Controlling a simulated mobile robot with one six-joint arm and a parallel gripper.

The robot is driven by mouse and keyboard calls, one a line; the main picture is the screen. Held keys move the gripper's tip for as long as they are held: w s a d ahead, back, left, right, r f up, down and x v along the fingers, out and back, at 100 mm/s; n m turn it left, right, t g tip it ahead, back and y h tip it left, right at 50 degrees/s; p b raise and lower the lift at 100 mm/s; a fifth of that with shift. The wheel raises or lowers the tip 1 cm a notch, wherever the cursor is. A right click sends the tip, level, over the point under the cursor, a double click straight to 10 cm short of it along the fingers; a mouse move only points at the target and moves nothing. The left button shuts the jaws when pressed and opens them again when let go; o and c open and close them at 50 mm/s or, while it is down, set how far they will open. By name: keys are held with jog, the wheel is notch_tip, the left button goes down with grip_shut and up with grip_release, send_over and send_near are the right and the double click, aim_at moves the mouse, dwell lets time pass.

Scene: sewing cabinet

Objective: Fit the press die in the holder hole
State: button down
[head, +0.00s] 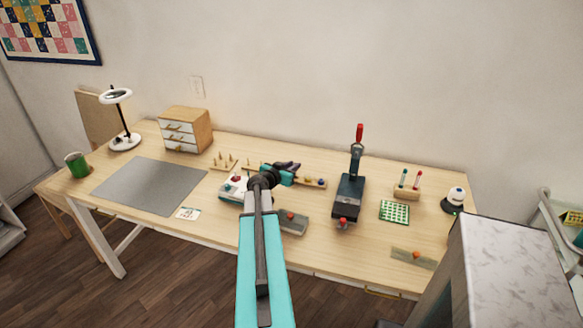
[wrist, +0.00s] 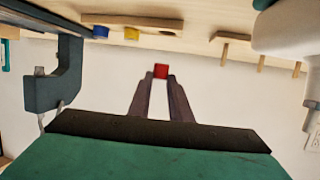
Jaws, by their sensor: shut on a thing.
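My gripper (wrist: 160,85) is shut on a small red press die (wrist: 161,71), which shows at the fingertips in the wrist view. In the head view my gripper (head: 290,168) is over the middle of the table, and I cannot make out the die there. The wooden holder (head: 302,180) is a low strip just right of my gripper. In the wrist view the holder (wrist: 115,21) is along the top edge, with a blue die (wrist: 100,32) and a yellow die (wrist: 131,33) on it. The red die appears apart from the holder. I cannot tell its height above the table.
A dark hand press (head: 348,190) with a red handle stands right of the holder. A peg rack (head: 223,162) and a white device (head: 232,188) are to the left. A grey block (head: 292,222) lies in front. The grey mat (head: 150,184) is clear.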

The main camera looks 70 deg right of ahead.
jog(key=shift+f, duration=2.05)
jog(key=shift+a+b, duration=0.1)
jog(key=shift+b, duration=0.75)
dwell(0.4)
jog(key=shift+f+b, duration=0.35)
jog(key=shift+b, duration=1.35)
dwell(3.0)
